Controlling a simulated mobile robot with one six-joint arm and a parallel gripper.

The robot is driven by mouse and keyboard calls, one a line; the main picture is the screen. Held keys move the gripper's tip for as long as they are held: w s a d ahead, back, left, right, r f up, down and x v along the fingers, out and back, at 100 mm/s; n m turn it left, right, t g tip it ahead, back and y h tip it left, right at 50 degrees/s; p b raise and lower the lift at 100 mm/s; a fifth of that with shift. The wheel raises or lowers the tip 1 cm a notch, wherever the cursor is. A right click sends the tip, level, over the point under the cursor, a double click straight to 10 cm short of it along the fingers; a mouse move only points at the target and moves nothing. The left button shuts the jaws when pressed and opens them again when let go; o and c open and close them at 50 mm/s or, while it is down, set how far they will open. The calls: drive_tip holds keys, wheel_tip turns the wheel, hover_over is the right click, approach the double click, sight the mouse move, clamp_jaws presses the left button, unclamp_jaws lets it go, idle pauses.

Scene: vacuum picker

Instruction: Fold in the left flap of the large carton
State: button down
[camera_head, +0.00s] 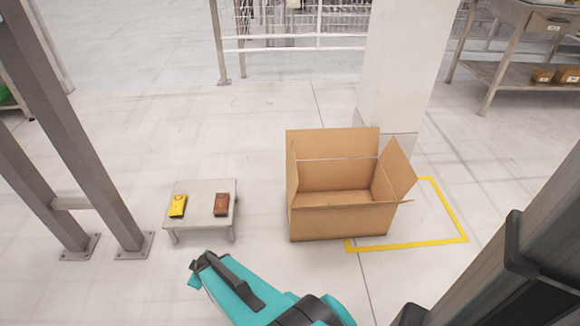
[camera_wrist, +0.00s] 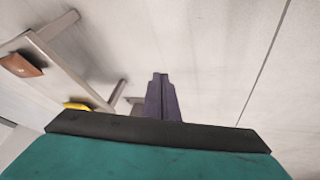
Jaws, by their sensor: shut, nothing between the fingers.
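The large open carton (camera_head: 345,222) stands on the floor right of centre in the head view. Its left flap (camera_head: 292,175) shows as a narrow, roughly upright strip along the left side. The right flap (camera_head: 401,168) leans outward, and the back flap (camera_head: 333,143) stands up. The front flap is seen nearly edge-on, so its angle is hard to tell. My gripper (camera_head: 198,268) is to the left of the carton and nearer the camera, apart from it. In the wrist view its dark fingers (camera_wrist: 161,96) are together and empty. The carton is not visible there.
A low table (camera_head: 203,189) left of the carton carries a yellow item (camera_head: 177,206) and a brown item (camera_head: 221,205). Yellow floor tape (camera_head: 448,215) runs beside the carton, and a white pillar (camera_head: 405,60) stands behind. Metal posts (camera_head: 85,155) rise at left. Floor between table and carton is clear.

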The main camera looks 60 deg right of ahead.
drive_tip(key=w+d+r+t+h+b, duration=0.15)
drive_tip(key=d+r+h, duration=0.3)
drive_tip(key=d, duration=0.65)
drive_tip(key=w+d+r+t+h, duration=0.1)
drive_tip(key=d+r+t+h, duration=0.15)
drive_tip(key=d+r, duration=0.6)
drive_tip(key=s+d+r+g+h, duration=0.1)
drive_tip(key=s+d+r+h, duration=0.2)
drive_tip(key=d, duration=0.4)
drive_tip(key=s+d+r+g+h+b, duration=0.1)
drive_tip(key=s+d+r+h, duration=0.1)
drive_tip(key=s+d, duration=0.3)
drive_tip(key=s+d+r+m+g+h+b, duration=0.1)
drive_tip(key=s+d+r+h, duration=0.2)
drive_tip(key=d, duration=0.6)
drive_tip(key=shift+s+d+r+g+h, duration=0.15)
drive_tip(key=shift+s+r+g+h, duration=0.15)
drive_tip(key=shift+s+r, duration=0.2)
